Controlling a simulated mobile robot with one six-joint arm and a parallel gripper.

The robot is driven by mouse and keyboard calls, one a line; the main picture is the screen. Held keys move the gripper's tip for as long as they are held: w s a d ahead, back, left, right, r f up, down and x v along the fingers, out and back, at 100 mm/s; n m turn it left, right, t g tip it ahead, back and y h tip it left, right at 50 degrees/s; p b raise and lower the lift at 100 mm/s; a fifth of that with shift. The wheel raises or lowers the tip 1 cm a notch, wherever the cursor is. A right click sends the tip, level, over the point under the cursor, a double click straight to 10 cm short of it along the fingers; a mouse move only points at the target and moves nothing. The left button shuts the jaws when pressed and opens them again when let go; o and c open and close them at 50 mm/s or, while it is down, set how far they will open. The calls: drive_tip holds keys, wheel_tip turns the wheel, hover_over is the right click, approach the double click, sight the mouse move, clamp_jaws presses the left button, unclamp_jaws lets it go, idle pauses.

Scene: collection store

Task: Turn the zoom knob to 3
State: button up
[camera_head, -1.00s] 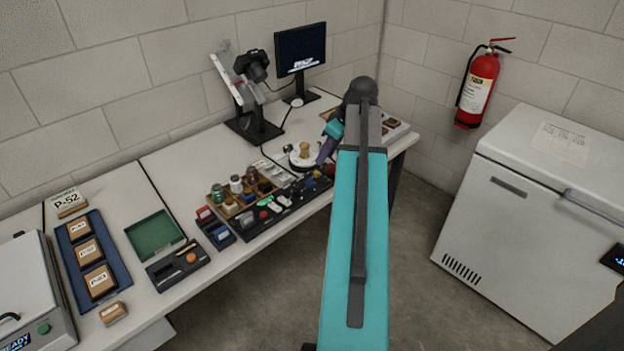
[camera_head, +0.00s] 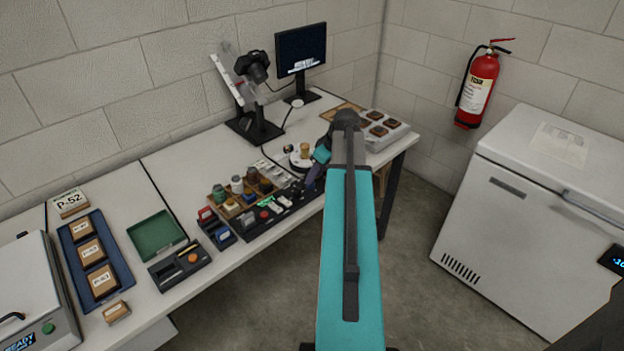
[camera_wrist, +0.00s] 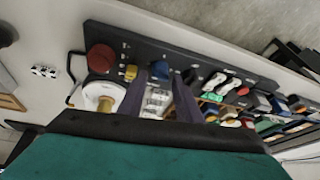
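A dark control panel (camera_head: 262,221) lies along the front edge of the table. In the wrist view the panel (camera_wrist: 150,48) carries a large red button (camera_wrist: 100,58), a small yellow knob (camera_wrist: 130,72), a blue knob (camera_wrist: 190,75) and several switches. Its labels are too small to read, so I cannot tell which knob is the zoom knob. My gripper (camera_wrist: 160,78) is open, with its two fingers apart over the panel's edge near the yellow and blue knobs. In the head view my arm partly hides the panel's right end.
A camera (camera_head: 258,66) on a stand and a monitor (camera_head: 301,48) stand behind. A white turntable (camera_head: 299,163) bearing a wooden piece is close to my gripper. A box of small jars (camera_head: 240,190) sits behind the panel. A grey tray (camera_head: 388,137) is at right.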

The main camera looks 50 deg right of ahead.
drive_tip(key=shift+x, duration=1.65)
drive_tip(key=c, duration=0.7)
drive_tip(key=shift+a, duration=0.2)
drive_tip(key=shift+d, duration=0.1)
